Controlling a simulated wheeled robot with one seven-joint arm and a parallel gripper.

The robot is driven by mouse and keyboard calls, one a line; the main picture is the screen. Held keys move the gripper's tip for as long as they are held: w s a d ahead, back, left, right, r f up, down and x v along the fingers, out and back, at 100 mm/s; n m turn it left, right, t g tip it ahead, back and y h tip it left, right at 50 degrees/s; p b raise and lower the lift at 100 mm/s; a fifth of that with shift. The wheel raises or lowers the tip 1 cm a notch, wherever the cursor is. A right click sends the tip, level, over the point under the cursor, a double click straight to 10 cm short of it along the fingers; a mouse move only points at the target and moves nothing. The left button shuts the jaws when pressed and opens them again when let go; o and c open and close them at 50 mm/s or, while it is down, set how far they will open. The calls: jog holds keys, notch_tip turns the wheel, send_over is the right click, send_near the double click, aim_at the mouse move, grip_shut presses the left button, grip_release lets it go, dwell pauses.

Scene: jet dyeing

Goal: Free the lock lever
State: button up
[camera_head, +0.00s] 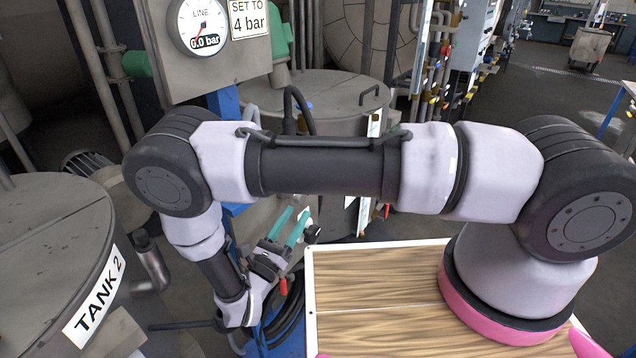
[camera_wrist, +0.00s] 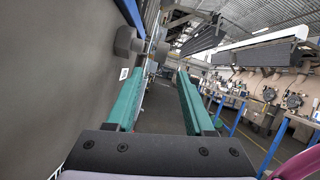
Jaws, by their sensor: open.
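My gripper (camera_head: 299,212) has two teal fingers. In the wrist view the gap between the fingers (camera_wrist: 160,74) is clear. A grey knob-like fitting (camera_wrist: 128,42) stands out from the panel, just beyond the left fingertip and apart from it. A small dark fitting (camera_head: 313,234) shows by the fingertips in the head view. I cannot tell which part is the lock lever.
A round gauge (camera_head: 203,27) reads 0.0 bar beside a sign (camera_head: 249,17) saying SET TO 4 bar. The TANK 2 vessel (camera_head: 45,255) stands at left, another lidded vessel (camera_head: 335,92) behind my arm. A wooden board (camera_head: 375,285) lies at front right. Open floor (camera_head: 560,120) shows at far right.

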jog(key=x, duration=1)
grip_shut()
dwell(1.2)
